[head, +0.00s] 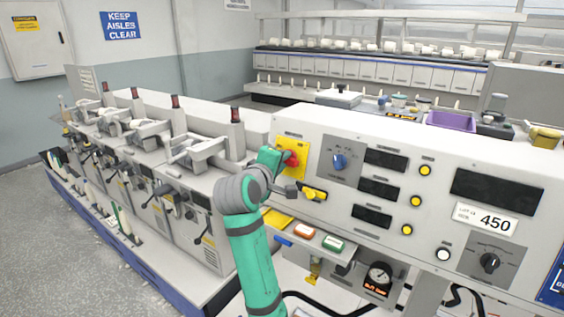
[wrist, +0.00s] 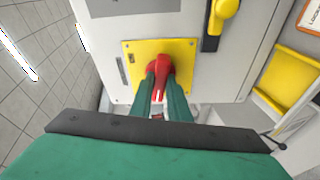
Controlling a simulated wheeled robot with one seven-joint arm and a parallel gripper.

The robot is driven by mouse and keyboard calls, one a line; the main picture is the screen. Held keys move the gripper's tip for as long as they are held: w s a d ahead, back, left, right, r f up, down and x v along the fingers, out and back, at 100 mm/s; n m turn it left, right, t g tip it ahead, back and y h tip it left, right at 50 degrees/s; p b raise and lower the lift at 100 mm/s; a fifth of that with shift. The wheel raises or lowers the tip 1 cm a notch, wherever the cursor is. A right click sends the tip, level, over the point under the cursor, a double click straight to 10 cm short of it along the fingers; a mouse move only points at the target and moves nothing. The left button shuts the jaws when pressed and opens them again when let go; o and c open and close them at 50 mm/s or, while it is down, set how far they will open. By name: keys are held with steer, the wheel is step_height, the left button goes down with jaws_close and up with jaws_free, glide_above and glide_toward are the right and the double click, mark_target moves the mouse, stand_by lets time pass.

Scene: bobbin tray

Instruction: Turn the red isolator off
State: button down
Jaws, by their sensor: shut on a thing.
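The red isolator (head: 292,158) is a rotary handle on a square yellow plate (head: 289,146) at the left end of the grey control panel. In the wrist view the red handle (wrist: 159,80) sits in the middle of the yellow plate (wrist: 185,50). My gripper (head: 281,160) is at the handle, and its two green fingers (wrist: 162,88) are shut on either side of it. The fingers hide the sides of the handle and part of the plate. Any markings of the handle's position are too small to read.
A yellow lever handle (head: 313,195) sits just below right of the isolator and also shows in the wrist view (wrist: 225,10). A blue knob (head: 339,161) is to the right. A shelf with orange (head: 304,231) and green items is below. Spinning machines stand at left.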

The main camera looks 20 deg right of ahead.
steer(key=shift+n, duration=1.1)
steer(key=c, duration=1.7)
jaws_free()
steer(key=v, duration=1)
steer(key=shift+s+a+r, duration=0.15)
steer(key=shift+s+r, duration=0.15)
steer(key=shift+r, duration=0.05)
